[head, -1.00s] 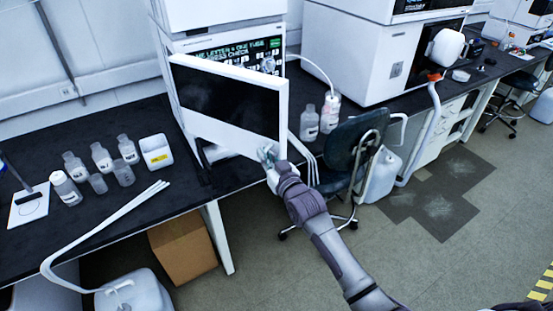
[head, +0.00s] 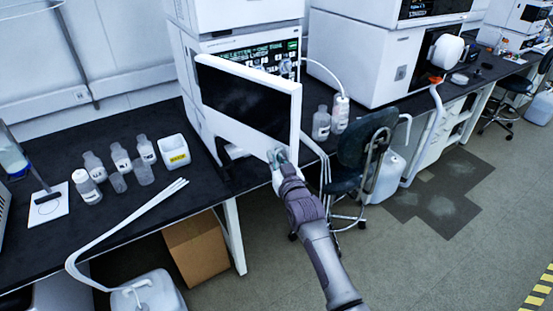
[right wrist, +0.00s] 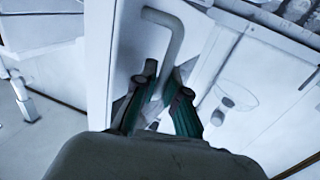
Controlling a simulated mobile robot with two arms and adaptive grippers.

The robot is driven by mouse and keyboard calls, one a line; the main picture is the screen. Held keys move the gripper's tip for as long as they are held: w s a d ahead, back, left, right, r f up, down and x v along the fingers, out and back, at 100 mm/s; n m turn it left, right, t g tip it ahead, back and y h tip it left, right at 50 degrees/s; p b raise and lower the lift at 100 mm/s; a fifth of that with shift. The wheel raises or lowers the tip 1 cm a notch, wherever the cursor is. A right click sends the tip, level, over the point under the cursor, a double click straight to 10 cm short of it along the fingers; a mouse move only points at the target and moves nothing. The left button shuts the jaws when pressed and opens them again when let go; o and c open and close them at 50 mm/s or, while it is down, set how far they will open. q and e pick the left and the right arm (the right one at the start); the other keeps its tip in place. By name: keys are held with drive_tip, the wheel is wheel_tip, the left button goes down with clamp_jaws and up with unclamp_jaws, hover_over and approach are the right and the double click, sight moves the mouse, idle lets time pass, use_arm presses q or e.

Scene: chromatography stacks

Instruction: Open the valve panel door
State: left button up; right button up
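The valve panel door (head: 245,98) is a white-framed panel with a dark face. In the head view it stands swung out from the white instrument (head: 186,75), well open. My right gripper (head: 278,158) is at the lower right corner of the door. In the right wrist view the grey bar handle (right wrist: 172,42) stands out from the white door (right wrist: 133,60). The green-padded fingers of my right gripper (right wrist: 167,85) lie on either side of its lower part and look closed on it. My left gripper is not in view.
An office chair (head: 366,140) is close to the right of my arm. A cardboard box (head: 196,250) is under the bench.

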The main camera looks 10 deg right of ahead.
drive_tip(key=o, duration=0.4)
drive_tip(key=shift+w+a+r, duration=0.2)
drive_tip(key=shift+r, duration=0.35)
drive_tip(key=shift+s+d+f, duration=0.1)
drive_tip(key=shift+s, duration=0.05)
drive_tip(key=s+d, duration=0.1)
drive_tip(key=s, duration=1)
drive_tip(key=shift+s+d+f, duration=0.3)
drive_tip(key=shift+s+d, duration=0.1)
